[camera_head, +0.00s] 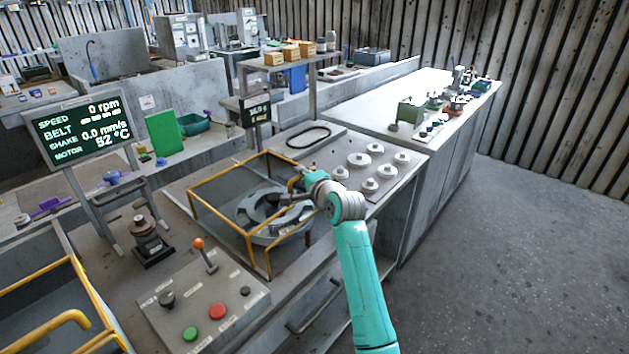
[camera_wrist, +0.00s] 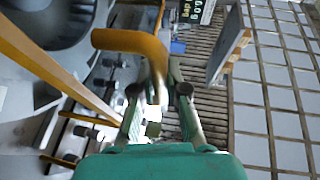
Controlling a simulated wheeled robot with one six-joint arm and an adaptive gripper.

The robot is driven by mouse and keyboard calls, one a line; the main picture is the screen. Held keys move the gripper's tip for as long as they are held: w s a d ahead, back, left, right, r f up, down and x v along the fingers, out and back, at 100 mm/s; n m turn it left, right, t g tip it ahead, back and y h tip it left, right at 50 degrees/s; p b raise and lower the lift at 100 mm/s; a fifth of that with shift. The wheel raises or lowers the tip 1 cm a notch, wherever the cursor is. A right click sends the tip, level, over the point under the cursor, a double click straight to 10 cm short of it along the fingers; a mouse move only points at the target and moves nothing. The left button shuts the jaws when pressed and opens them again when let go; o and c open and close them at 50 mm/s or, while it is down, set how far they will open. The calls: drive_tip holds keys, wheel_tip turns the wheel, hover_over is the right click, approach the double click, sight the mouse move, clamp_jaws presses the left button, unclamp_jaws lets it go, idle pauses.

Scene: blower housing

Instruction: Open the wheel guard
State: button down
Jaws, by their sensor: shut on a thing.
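The wheel guard (camera_head: 250,240) is a yellow-edged frame with see-through sides. It stands around and over the grey wheel (camera_head: 270,208) in the head view. My gripper (camera_head: 298,188) is at the guard's far right corner. In the wrist view, my gripper (camera_wrist: 163,88) is shut on the guard's thick yellow handle (camera_wrist: 125,40), which bends down between the two fingers. A straight yellow bar of the guard (camera_wrist: 50,65) runs across the left of that view, with the grey wheel housing (camera_wrist: 45,40) behind it.
A control box (camera_head: 205,305) with buttons and an orange-knobbed lever (camera_head: 205,255) stands in front. A screen (camera_head: 85,128) reads 0 rpm. Another yellow frame (camera_head: 70,320) is at the lower left. Round weights (camera_head: 370,165) sit right of the guard, beside a long bench (camera_head: 370,105).

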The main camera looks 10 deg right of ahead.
sight(259, 163)
drive_tip(key=w+a, duration=0.3)
drive_tip(key=w, duration=0.2)
drive_tip(key=w+a, duration=0.4)
drive_tip(key=w, duration=0.1)
drive_tip(key=w+a, duration=0.4)
drive_tip(key=w, duration=0.1)
drive_tip(key=shift+w+a, duration=0.15)
drive_tip(key=shift+w, duration=0.15)
drive_tip(key=c, duration=1.2)
unclamp_jaws()
drive_tip(key=shift+v, duration=6)
